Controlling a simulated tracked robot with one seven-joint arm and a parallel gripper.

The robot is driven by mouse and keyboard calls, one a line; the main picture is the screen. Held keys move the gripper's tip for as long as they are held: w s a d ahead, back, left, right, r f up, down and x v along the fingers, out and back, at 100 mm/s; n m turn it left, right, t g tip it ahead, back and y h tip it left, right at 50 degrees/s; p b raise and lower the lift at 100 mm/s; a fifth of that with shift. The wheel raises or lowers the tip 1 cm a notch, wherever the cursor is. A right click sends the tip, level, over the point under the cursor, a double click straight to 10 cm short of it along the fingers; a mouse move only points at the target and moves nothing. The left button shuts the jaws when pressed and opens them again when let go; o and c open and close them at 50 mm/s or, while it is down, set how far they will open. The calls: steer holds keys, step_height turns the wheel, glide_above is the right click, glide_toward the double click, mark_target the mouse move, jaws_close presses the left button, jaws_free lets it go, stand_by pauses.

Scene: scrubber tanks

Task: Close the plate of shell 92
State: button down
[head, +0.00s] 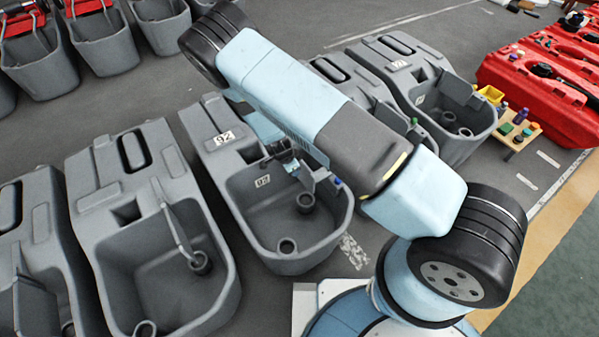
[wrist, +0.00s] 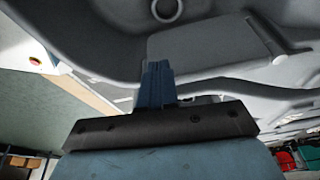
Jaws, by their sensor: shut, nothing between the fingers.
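Shell 92 (head: 233,185) is a grey tank with an open basin, at the centre of the head view. A grey plate (head: 318,177) stands up at the basin's right side, partly hidden by my arm. My gripper (head: 290,165) is over the back of the basin, beside the plate; its tips are hard to make out there. In the wrist view my gripper (wrist: 157,82) is shut and empty, with a flat grey panel (wrist: 215,40) beyond it. I cannot tell whether they touch.
Similar grey shells stand close on the left (head: 150,245) and right (head: 430,95). Red tanks (head: 545,75) and a small tray of coloured bottles (head: 515,130) are at the right. Grey buckets (head: 100,40) line the back left. Dark floor is open behind the shells.

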steer(key=v, duration=0.8)
steer(key=shift+r, duration=0.2)
steer(key=shift+s, duration=0.1)
steer(key=d+r+n+y, duration=0.2)
steer(key=d+r, duration=0.2)
steer(key=r, duration=0.9)
steer(key=d+r+n+y, duration=0.1)
steer(key=d+r, duration=0.3)
steer(key=r, duration=0.9)
steer(key=d+r+n+y, duration=0.2)
steer(key=d+r, duration=0.2)
steer(key=r, duration=0.9)
steer(key=s+d+r+n+t, duration=0.2)
steer(key=s+d+r+n, duration=0.2)
steer(key=s+d+r, duration=0.75)
steer(key=s+d+r+n+t+h, duration=0.1)
steer(key=s+d+r, duration=0.1)
steer(key=s, duration=0.4)
steer(key=s+d+r+n+t+h, duration=0.1)
steer(key=s+d+r+n, duration=0.1)
steer(key=s+r, duration=0.3)
steer(key=shift+s+d+r, duration=0.3)
steer(key=shift+s+d, duration=0.45)
steer(key=shift+s, duration=0.15)
